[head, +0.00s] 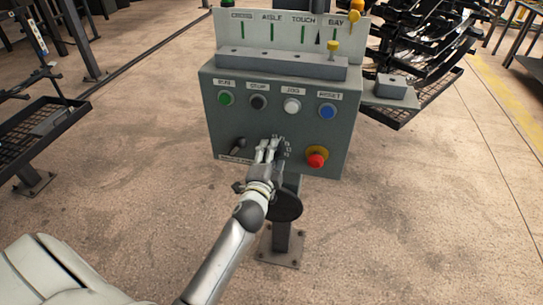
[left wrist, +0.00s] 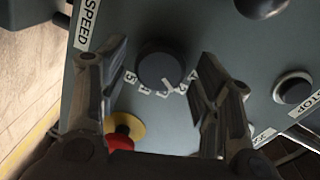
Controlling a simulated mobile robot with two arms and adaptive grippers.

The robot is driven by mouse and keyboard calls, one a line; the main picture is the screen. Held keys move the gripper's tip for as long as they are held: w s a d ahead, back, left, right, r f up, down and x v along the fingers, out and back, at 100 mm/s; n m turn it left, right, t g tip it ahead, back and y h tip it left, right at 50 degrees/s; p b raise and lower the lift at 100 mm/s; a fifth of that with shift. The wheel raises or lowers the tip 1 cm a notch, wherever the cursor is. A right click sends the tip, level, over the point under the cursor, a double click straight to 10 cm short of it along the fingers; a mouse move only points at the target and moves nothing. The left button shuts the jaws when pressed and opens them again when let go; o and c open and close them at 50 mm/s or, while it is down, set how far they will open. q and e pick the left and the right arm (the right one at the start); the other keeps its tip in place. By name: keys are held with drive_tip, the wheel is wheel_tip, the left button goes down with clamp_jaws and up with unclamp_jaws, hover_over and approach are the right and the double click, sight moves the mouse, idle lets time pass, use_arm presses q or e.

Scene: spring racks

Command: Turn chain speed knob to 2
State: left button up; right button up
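The chain speed knob (left wrist: 163,66) is a dark round dial in the left wrist view, with a white pointer line toward the picture's bottom right. Small scale digits curve below it and are partly hidden; I cannot clearly read which one the line meets. A label reading SPEED (left wrist: 87,22) is at upper left. My left gripper (left wrist: 163,58) is open, with one finger on each side of the knob and visible gaps to it. In the head view my left gripper (head: 269,150) is at the lower front of the grey control box (head: 230,128) and covers the knob. My right gripper is not in view.
A red emergency button (head: 316,158) on a yellow collar sits right of the gripper. Green (head: 226,98), black (head: 259,102), white (head: 292,106) and blue (head: 327,111) buttons are above. Racks stand on both sides.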

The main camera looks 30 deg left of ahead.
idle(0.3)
use_arm(q)
drive_tip(key=v, duration=1.2)
drive_tip(key=s+d+f+n+g+h, duration=0.1)
drive_tip(key=s+d+f+g, duration=0.15)
drive_tip(key=f, duration=0.85)
drive_tip(key=s+d+f+n+g+h, duration=0.1)
drive_tip(key=s+d+f+g+h, duration=0.15)
drive_tip(key=f, duration=0.95)
drive_tip(key=s+d+f+n+g+h, duration=0.1)
drive_tip(key=s+d+f+g, duration=0.15)
drive_tip(key=f, duration=0.85)
drive_tip(key=s+f+n+g, duration=0.3)
drive_tip(key=s+f+g, duration=0.1)
drive_tip(key=s+f, duration=1)
drive_tip(key=s+a+f+n+g, duration=0.1)
drive_tip(key=s+f+g, duration=0.1)
drive_tip(key=s, duration=0.7)
drive_tip(key=s+a+f+n+g, duration=0.2)
drive_tip(key=s+f, duration=0.3)
drive_tip(key=s, duration=0.4)
drive_tip(key=shift+s+b, duration=0.35)
drive_tip(key=shift+b, duration=0.1)
drive_tip(key=shift+f, duration=0.1)
